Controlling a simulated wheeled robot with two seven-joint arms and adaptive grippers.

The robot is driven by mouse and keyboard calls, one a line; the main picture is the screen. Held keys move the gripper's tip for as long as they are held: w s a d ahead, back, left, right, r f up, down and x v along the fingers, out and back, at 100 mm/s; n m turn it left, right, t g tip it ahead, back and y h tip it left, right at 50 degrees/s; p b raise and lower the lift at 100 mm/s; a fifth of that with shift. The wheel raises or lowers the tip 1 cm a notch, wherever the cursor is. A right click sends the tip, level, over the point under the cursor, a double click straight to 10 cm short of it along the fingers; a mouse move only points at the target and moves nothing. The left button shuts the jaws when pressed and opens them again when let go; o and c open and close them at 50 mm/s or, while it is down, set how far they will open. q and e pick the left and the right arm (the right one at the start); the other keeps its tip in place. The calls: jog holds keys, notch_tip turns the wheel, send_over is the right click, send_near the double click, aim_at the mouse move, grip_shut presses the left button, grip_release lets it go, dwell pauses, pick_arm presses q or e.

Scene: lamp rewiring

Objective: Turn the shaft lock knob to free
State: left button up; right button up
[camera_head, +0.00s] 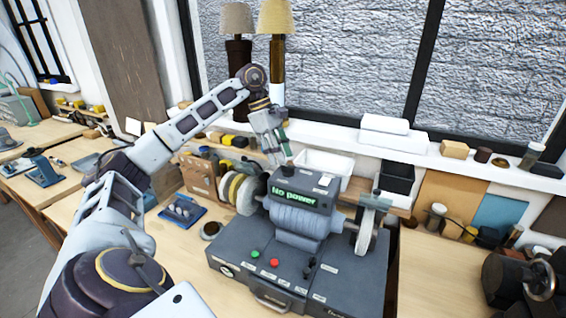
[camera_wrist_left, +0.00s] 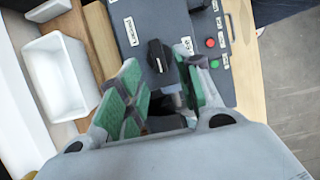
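The grey bench machine (camera_head: 300,255) stands on the table in the head view, with a green "No power" display (camera_head: 294,195). My left gripper (camera_head: 284,160) is above the back of the machine, just behind the display. In the left wrist view my left gripper (camera_wrist_left: 164,76) has its green-padded fingers apart and holds nothing. A black knob (camera_wrist_left: 158,55) on the dark panel (camera_wrist_left: 157,18) shows just beyond and between the fingertips, beside a white label (camera_wrist_left: 131,32). I cannot read the label or tell whether the fingers touch the knob. My right gripper is out of view.
A wheel (camera_head: 240,190) and a disc (camera_head: 366,228) flank the motor housing. Red (camera_head: 275,263) and green (camera_head: 255,254) buttons sit on the front panel. Bare table lies at the right front (camera_head: 435,280).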

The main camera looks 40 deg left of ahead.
aim_at(288, 170)
pick_arm(q)
jog(key=shift+x, duration=1.55)
grip_shut()
